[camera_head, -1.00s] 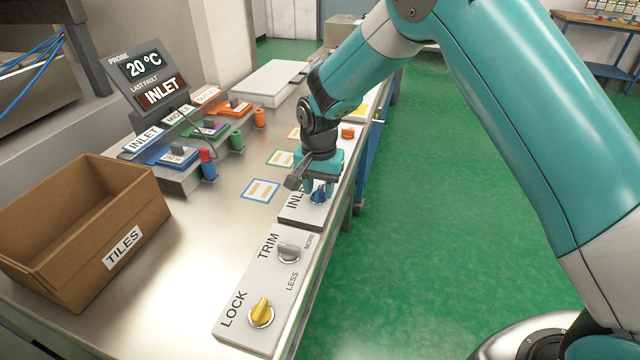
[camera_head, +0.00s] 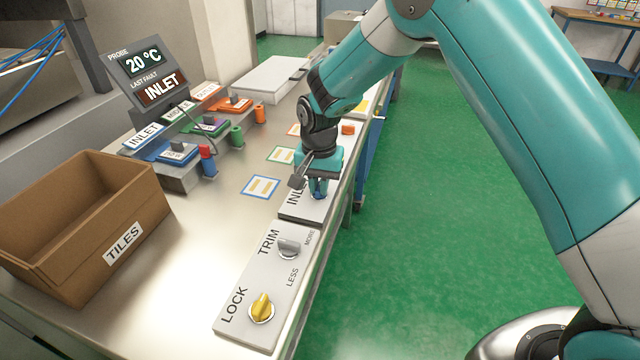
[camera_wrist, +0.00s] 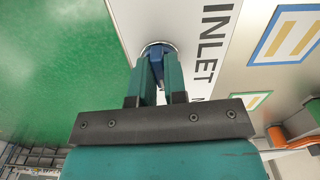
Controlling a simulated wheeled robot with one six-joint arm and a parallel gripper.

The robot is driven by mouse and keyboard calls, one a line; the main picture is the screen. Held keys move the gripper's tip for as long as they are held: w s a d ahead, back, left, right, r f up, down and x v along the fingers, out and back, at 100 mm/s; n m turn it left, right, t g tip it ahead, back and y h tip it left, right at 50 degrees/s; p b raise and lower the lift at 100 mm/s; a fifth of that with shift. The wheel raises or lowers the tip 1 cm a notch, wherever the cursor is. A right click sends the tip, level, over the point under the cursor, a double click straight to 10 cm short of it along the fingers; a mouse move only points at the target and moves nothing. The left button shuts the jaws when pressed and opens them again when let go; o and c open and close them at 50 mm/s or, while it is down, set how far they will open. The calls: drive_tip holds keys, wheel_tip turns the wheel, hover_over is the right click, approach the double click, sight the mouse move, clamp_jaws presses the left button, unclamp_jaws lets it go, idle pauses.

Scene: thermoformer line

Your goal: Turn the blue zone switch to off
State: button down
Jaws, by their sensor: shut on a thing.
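The blue zone switch (camera_wrist: 155,55) is a blue knob in a round silver collar on a pale panel (camera_wrist: 190,18) printed INLET. In the wrist view the two teal fingers of my gripper (camera_wrist: 158,75) stand on either side of the knob and are shut on it. In the head view my gripper (camera_head: 319,188) points down over the panel, and only a little blue shows between and below the fingers. The fingers hide most of the knob. Its pointer and the off marking cannot be made out.
Nearer on the bench are a grey TRIM knob (camera_head: 289,247) and a yellow LOCK knob (camera_head: 262,307). A brown TILES box (camera_head: 150,215) stands at left. A display (camera_head: 150,75) reads 20 °C and INLET. Green floor (camera_head: 440,210) is open to the right.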

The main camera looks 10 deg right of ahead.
drive_tip(key=n, duration=0.3)
drive_tip(key=shift+n+b, duration=0.35)
drive_tip(key=shift+n, duration=0.05)
drive_tip(key=n, duration=0.4)
drive_tip(key=shift+n, duration=0.3)
drive_tip(key=n, duration=0.4)
drive_tip(key=shift+n+b, duration=0.3)
drive_tip(key=shift+b, duration=0.1)
drive_tip(key=shift+n, duration=2)
drive_tip(key=c, duration=1.2)
unclamp_jaws()
drive_tip(key=shift+o, duration=0.2)
wheel_tip(320, 180, up, 18)
drive_tip(key=b, duration=0.3)
drive_tip(key=shift+f, duration=0.25)
